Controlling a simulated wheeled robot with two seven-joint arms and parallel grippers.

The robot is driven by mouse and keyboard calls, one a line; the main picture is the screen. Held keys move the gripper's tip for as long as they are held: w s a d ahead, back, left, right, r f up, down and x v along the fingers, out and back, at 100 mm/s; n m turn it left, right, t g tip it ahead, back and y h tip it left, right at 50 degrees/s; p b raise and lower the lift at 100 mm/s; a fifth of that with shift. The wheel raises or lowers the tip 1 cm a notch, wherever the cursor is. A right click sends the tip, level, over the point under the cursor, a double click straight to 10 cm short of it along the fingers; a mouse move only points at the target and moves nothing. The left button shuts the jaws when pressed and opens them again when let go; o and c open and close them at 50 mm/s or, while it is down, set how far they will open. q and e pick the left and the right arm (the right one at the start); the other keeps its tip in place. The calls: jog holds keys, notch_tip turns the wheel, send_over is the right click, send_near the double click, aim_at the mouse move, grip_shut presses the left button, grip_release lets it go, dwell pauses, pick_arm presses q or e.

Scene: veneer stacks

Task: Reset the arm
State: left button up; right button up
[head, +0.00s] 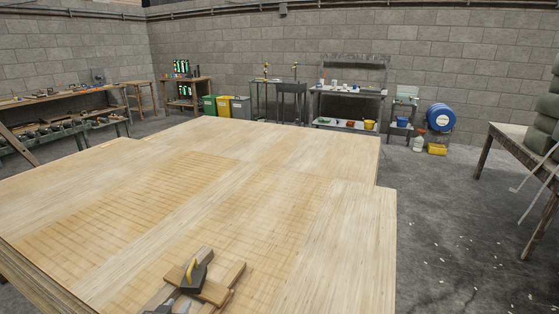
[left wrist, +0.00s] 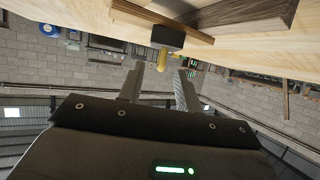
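Several short wooden pieces lie crossed on the near part of the wooden table (head: 350,230), with a light wood piece (head: 228,285) on the right. My right gripper is not in view.
The rest of the tabletop is bare. A workbench with green cushions (head: 542,120) stands at the right. A blue drum (head: 441,117), a yellow bin (head: 224,106) and shelves line the back wall. Open floor (head: 450,230) lies right of the table.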

pick_arm(q)
jog(key=s+d+f+m+g, duration=0.1)
jog(key=s+d+f+g, duration=0.15)
jog(key=s, duration=0.65)
jog(key=s+d+f+m+g, duration=0.15)
jog(key=s+f+g, duration=0.25)
jog(key=s, duration=0.5)
jog(key=s+d+f+g, duration=0.2)
jog(key=s+f+g, duration=0.1)
jog(key=s, duration=0.7)
notch_tip(320, 180, down, 23)
jog(key=g, duration=0.2)
jog(key=s+a+f+p, duration=0.1)
jog(key=s+a+f, duration=0.3)
jog(key=s+f, duration=1.2)
jog(key=shift+s+a, duration=0.2)
jog(key=shift+s, duration=0.2)
jog(key=shift+m+g, duration=0.25)
